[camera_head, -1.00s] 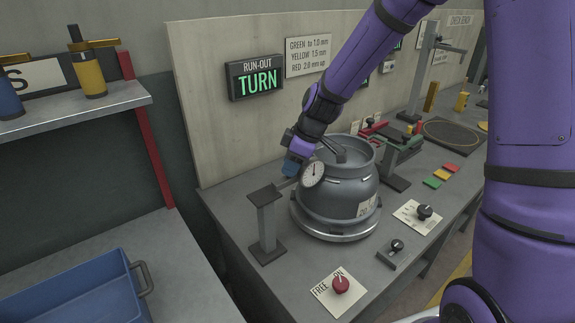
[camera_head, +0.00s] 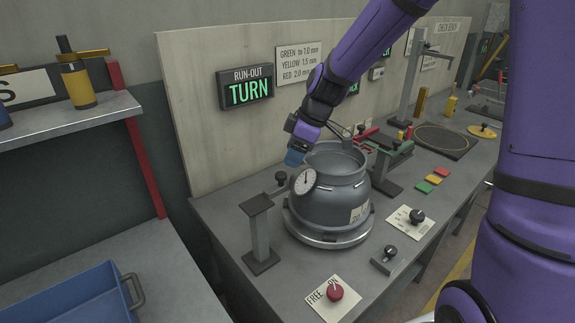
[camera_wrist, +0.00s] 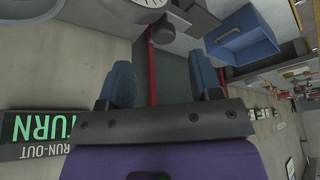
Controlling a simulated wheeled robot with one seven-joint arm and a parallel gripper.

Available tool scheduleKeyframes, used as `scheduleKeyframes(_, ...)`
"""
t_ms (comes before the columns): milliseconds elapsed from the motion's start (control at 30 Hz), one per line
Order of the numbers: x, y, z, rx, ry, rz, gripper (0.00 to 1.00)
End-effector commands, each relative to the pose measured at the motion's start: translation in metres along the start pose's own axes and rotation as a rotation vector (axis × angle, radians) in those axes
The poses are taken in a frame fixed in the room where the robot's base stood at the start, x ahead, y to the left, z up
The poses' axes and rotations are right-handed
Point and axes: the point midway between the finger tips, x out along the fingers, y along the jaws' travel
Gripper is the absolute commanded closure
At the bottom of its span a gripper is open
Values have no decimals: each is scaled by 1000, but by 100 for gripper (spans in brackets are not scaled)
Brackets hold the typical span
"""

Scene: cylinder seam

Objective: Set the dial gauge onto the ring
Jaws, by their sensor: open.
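The dial gauge (camera_head: 304,181) has a round white face and sits at the end of an arm on a grey stand (camera_head: 260,229). In the head view it overlaps the left shoulder of the grey cylinder (camera_head: 335,206); I cannot tell if it touches. The cylinder has a raised collar ring on top (camera_head: 352,167) and stands on a round plate. A black knob (camera_head: 281,177) rises behind the gauge arm. My gripper (camera_head: 294,158) is above and behind the gauge, apart from the knob. In the wrist view my gripper (camera_wrist: 163,80) is open and empty.
The RUN-OUT display (camera_head: 248,88) reads TURN on the back panel. A red FREE/ON knob (camera_head: 335,291) and black knobs are at the bench front. A red-and-green fixture (camera_head: 388,153) stands right of the cylinder. A blue tray (camera_head: 68,299) is at lower left.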

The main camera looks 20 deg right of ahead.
Motion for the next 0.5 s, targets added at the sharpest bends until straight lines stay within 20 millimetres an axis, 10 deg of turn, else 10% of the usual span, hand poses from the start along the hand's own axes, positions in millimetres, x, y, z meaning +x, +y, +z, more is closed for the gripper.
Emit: scheduleKeyframes(500,-45,0,0,0,0,1,42)
